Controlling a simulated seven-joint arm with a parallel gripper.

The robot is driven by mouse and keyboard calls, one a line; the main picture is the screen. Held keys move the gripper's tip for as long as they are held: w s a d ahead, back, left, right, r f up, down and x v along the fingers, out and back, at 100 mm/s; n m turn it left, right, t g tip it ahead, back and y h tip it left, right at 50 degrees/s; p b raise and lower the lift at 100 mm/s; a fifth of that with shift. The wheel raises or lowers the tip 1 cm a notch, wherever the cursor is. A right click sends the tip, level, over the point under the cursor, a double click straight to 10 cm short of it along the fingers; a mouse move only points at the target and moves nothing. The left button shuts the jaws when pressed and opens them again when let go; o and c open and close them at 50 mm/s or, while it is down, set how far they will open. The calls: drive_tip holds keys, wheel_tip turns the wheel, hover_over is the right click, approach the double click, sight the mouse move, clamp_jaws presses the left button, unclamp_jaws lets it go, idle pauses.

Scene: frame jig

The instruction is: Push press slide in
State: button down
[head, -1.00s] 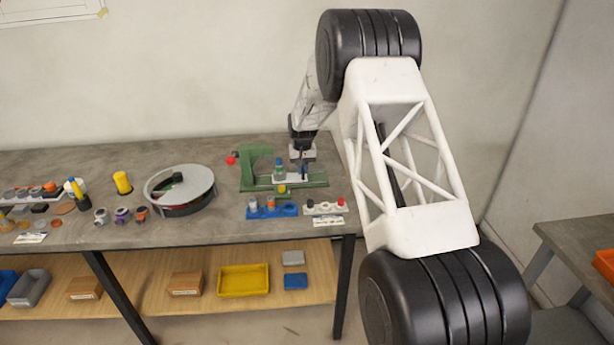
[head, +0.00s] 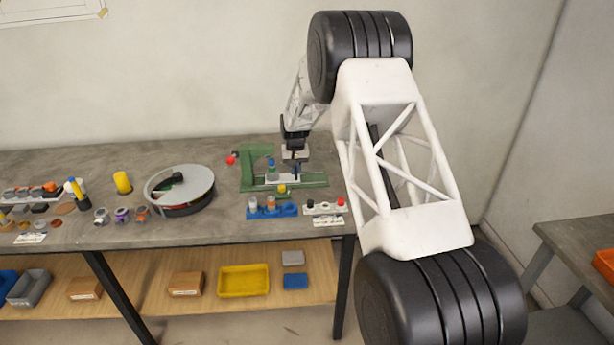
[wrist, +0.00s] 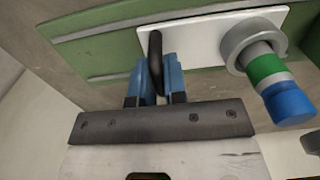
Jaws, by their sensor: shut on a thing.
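The green press (head: 247,165) stands on the bench, with its red knob (head: 231,160) at its left. A light slide plate (wrist: 196,38) lies on the green base (wrist: 85,42). A grey ring on the plate holds an upright part with green, white and blue bands (wrist: 287,100); in the head view this part (head: 271,167) is beside the press column. My gripper (wrist: 156,72) is shut on the slide's black handle (wrist: 155,48), between its blue fingers. In the head view my gripper (head: 296,172) is at the right of the part.
A blue holder (head: 280,211) and a white holder (head: 322,208) with small parts stand in front of the press. A round turntable (head: 181,186) is to the left. Bare bench lies right of the press base.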

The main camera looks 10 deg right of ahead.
drive_tip(key=shift+a, duration=0.55)
idle(0.6)
drive_tip(key=c, duration=1.2)
unclamp_jaws()
drive_tip(key=shift+o, duration=0.2)
wheel_tip(320, 180, up, 7)
